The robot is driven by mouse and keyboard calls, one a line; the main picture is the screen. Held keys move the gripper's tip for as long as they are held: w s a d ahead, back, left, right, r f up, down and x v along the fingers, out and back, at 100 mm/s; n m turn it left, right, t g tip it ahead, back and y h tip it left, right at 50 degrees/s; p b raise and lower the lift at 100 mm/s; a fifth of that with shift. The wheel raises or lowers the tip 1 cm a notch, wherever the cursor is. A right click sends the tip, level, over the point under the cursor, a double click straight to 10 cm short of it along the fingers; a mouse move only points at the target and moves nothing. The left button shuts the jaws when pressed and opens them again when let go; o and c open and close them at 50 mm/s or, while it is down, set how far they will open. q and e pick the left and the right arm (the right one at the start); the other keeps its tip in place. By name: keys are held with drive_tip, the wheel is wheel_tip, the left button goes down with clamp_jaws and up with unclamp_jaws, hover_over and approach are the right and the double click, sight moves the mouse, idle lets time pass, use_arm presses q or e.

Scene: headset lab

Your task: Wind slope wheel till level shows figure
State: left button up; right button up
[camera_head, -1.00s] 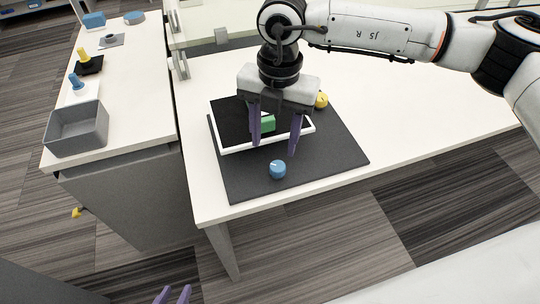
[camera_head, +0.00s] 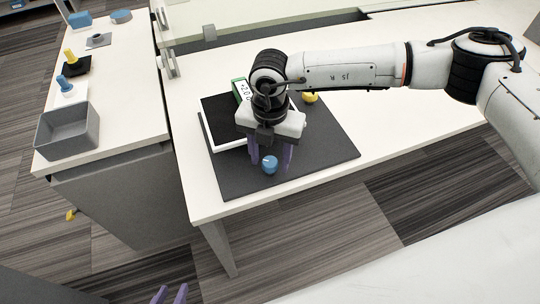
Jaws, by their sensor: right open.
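A blue wheel (camera_head: 269,165) with a white mark stands at the front of the dark mat (camera_head: 325,150). My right gripper (camera_head: 271,163) is open above it, its purple fingers on either side; I cannot tell whether they touch it. A green-framed level (camera_head: 243,91) on the white-rimmed black plate (camera_head: 221,117) shows a figure that looks like +2.0, partly hidden by my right wrist. A yellow knob (camera_head: 310,97) sits behind, to the right. My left gripper (camera_head: 170,294) shows only its fingertips at the bottom edge, apart and empty, far from the mat.
The white table (camera_head: 400,130) is bare to the right of the mat. On the side counter at left stand a grey bin (camera_head: 68,131), a blue peg (camera_head: 65,84) and a yellow peg (camera_head: 70,57). A raised rail runs along the table's back.

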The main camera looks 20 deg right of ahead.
drive_tip(key=c, duration=1.1)
drive_tip(key=shift+o, duration=0.2)
